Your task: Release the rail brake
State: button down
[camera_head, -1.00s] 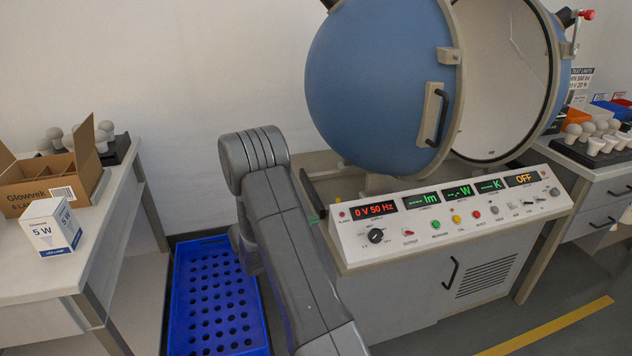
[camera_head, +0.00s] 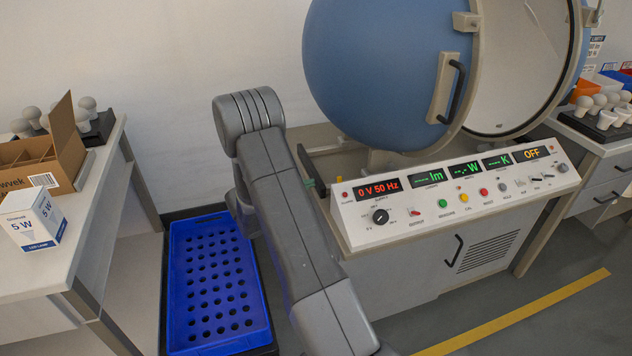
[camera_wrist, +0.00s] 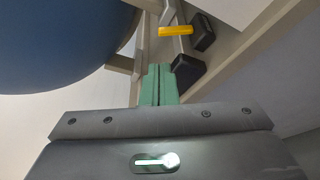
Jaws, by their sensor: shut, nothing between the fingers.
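A yellow bar (camera_wrist: 175,31), which looks like the rail brake's lever, shows at the top of the wrist view beside a pale rail. A black block (camera_wrist: 204,32) sits at its right, and a second black block (camera_wrist: 187,70) is nearer. My gripper (camera_wrist: 160,72) has green fingers, shut and empty, pointing toward the rail just short of the yellow bar in the picture. I cannot tell the depth gap.
The blue sphere (camera_head: 385,75) stands open above the bench, with a control panel (camera_head: 455,195) in front. A blue perforated crate (camera_head: 215,285) lies at lower left. A left table (camera_head: 45,270) holds boxes and bulbs. Open floor (camera_head: 570,320) lies at lower right.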

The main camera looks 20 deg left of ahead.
aim_at(329, 187)
jog(key=x, duration=0.9)
jog(key=shift+b, duration=0.7)
jog(key=shift+s, duration=0.15)
jog(key=shift+b, duration=0.35)
